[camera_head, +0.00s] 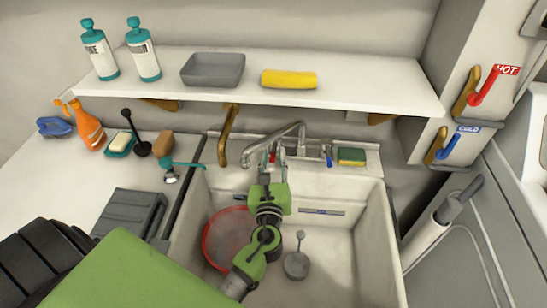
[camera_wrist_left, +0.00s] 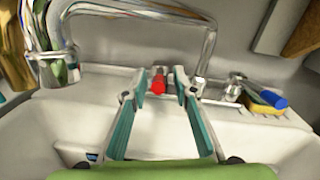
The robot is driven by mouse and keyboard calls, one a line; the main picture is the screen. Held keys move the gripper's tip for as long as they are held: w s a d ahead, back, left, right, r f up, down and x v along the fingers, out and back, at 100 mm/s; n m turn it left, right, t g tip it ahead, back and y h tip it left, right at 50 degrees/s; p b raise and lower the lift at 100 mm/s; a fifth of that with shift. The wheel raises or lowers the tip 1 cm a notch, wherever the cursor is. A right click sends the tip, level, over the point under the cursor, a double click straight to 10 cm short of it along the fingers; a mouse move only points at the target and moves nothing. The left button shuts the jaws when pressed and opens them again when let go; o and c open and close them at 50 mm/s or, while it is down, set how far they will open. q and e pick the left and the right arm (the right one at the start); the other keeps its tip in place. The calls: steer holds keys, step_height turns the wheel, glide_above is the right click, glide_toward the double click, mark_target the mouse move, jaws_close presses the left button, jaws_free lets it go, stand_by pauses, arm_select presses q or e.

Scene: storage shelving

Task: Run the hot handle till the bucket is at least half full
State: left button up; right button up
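A bucket (camera_head: 210,243) with a red rim stands in the left part of the sink, partly hidden by my arm. No water stream shows, and the level inside is unclear. The metal tap (camera_head: 290,131) rises at the back of the sink; its spout also shows in the left wrist view (camera_wrist_left: 52,62). My left gripper (camera_head: 277,150) is at the tap's base. In the left wrist view, the gripper (camera_wrist_left: 156,92) is open, its fingers on either side of the red hot handle (camera_wrist_left: 158,82). Contact cannot be told. The blue handle (camera_wrist_left: 272,98) is to the right. My right gripper is out of view.
A shelf (camera_head: 350,88) hangs above the sink, holding bottles, a grey tray (camera_head: 212,70) and a yellow roll (camera_head: 288,79). A sponge (camera_head: 351,156) lies right of the tap. HOT (camera_head: 484,86) and COLD (camera_head: 447,146) levers are on the right wall. A strainer (camera_head: 296,266) lies in the sink.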

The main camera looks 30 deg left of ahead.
arm_select(q)
steer(key=v, duration=1.2)
steer(key=shift+w+r, duration=0.1)
